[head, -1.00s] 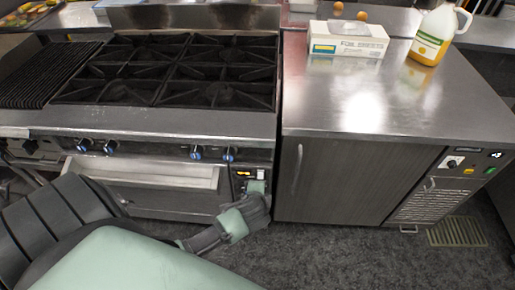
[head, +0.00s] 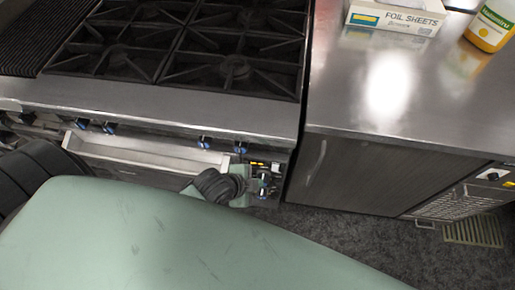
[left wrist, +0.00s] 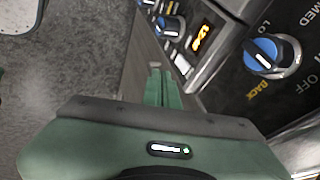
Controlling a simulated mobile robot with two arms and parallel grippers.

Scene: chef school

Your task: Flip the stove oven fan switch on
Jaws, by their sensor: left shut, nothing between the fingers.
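The stove (head: 160,110) has a front control strip with blue-ringed knobs (head: 204,143). At its right end is a small panel with an orange-lit display (head: 257,163) and a small white switch (head: 275,167). In the left wrist view the orange display (left wrist: 203,39) and a pale switch-like part (left wrist: 182,64) show beyond my fingers; I cannot tell the switch's position. My left gripper (head: 241,178) is at the panel's left side, partly covering it. Its green fingers (left wrist: 160,88) are shut and empty, close to the panel; contact is unclear. My right gripper is not in view.
A large blue knob (left wrist: 262,55) is close right of my fingers in the left wrist view. A steel-topped cabinet (head: 345,165) stands right of the stove, bearing a foil sheets box (head: 393,17) and a juice jug (head: 490,28).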

